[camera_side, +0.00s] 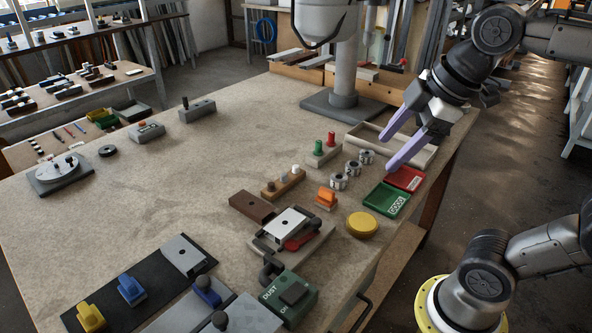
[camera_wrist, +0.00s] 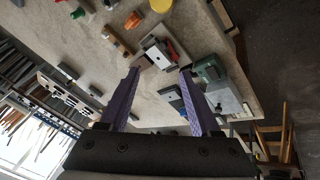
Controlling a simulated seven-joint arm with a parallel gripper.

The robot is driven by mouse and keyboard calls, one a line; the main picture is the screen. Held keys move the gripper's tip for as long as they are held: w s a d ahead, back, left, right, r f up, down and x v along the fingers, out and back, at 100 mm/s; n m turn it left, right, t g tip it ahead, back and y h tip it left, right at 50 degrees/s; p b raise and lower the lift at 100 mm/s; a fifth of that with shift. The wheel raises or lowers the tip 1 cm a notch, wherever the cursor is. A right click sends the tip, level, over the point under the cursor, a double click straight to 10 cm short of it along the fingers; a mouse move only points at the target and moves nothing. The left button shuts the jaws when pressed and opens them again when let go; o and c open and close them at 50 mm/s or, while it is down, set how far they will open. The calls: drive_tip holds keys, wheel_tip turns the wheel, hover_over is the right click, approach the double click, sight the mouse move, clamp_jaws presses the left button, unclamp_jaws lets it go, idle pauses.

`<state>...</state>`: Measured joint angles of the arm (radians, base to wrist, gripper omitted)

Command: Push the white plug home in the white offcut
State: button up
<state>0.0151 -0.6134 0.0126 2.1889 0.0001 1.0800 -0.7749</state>
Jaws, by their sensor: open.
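The white offcut (camera_side: 286,220) is a pale block lying in a grey fixture with a red lever, near the middle front of the bench. A small dark spot shows on its top. It also shows in the wrist view (camera_wrist: 158,53), beyond my fingertips. The white plug (camera_side: 295,169) appears to stand at the right end of a tan wooden block, behind the offcut and apart from it. My gripper (camera_side: 387,154) has purple fingers, spread open and empty, above the right side of the bench. The wrist view shows the open gap between the fingers (camera_wrist: 160,71).
A brown block (camera_side: 251,206) sits beside the offcut. An orange piece (camera_side: 326,196), grey cylinders (camera_side: 352,169), a yellow disc (camera_side: 362,225), and green (camera_side: 386,199) and red (camera_side: 406,179) trays stand nearby. A green "DUST" box (camera_side: 288,297) is in front. The bench's left-middle is clear.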

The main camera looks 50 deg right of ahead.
drive_tip(key=w+d+r+n+g, duration=0.15)
drive_tip(key=w+r+n, duration=0.35)
drive_tip(key=w, duration=0.5)
drive_tip(key=n+g, duration=0.4)
hover_over(296, 166)
drive_tip(key=f, duration=2.3)
drive_tip(key=shift+s+d, duration=0.1)
drive_tip(key=shift+s, duration=0.25)
drive_tip(key=shift+w+f, duration=0.2)
drive_tip(key=shift+f, duration=1.4)
drive_tip(key=shift+w+f, duration=0.2)
drive_tip(key=shift+f, duration=1.4)
clamp_jaws()
